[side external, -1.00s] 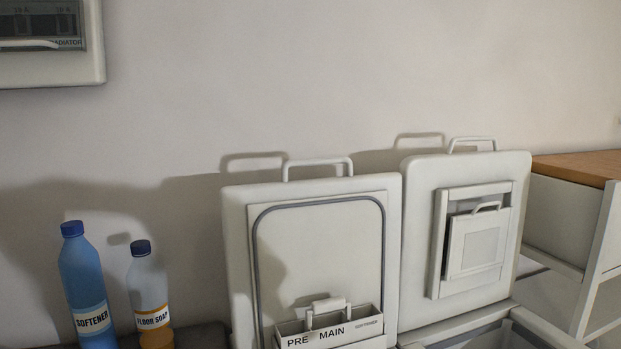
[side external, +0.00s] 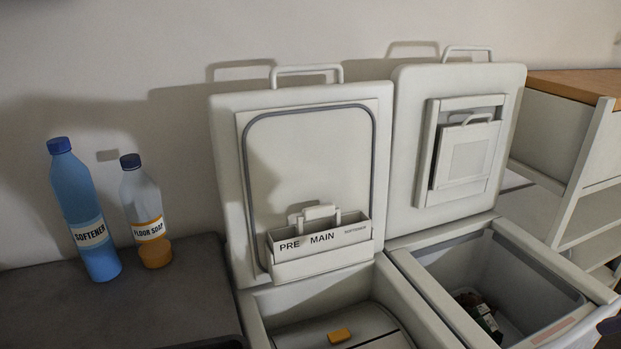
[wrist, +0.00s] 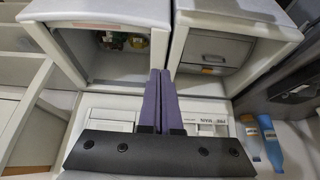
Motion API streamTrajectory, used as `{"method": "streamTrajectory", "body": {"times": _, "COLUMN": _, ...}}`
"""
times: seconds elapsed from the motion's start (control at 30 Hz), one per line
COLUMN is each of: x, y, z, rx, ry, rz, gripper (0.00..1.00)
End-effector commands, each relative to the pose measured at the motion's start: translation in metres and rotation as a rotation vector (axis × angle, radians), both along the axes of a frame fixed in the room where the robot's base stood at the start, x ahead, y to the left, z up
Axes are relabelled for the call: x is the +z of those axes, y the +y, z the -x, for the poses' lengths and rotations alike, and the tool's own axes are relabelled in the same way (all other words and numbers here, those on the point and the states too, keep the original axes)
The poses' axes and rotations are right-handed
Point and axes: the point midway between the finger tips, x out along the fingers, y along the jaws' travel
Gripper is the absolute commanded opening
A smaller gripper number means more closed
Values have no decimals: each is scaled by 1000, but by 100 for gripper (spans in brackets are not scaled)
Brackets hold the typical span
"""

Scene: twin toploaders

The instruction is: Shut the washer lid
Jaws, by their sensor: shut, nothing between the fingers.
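The washer is the left machine in the side external view, with a drum opening (side external: 345,325) and an orange piece on it. Its lid (side external: 310,125) stands raised, leaning back towards the wall, with a wire handle (side external: 307,70) on top. A drawer marked PRE, MAIN and SOFTENER (side external: 318,248) sits on the lid's inner face. The wrist view shows the washer's opening (wrist: 208,50) at upper right and the marked drawer (wrist: 207,119) behind my fingers. My gripper (wrist: 160,73) has its purple fingers shut and empty, over the area between the two machines.
The right machine's lid (side external: 463,140) is also raised; its tub (side external: 500,265) holds small dark items. A softener bottle (side external: 85,212) and a floor soap bottle (side external: 146,213) stand on a dark counter (side external: 150,305) at left. A wood-topped shelf unit (side external: 570,88) is at right.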

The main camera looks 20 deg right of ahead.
Motion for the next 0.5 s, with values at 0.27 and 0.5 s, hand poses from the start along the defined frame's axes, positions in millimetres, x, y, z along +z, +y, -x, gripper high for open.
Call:
{"method": "streamTrajectory", "body": {"times": 0.27, "x": 0, "y": 0, "z": 0, "rx": 0, "ry": 0, "rz": 0, "gripper": 22}}
{"method": "streamTrajectory", "body": {"times": 0.5, "x": 5, "y": 2, "z": -6, "rx": -98, "ry": -32, "rz": -63, "gripper": 30}}
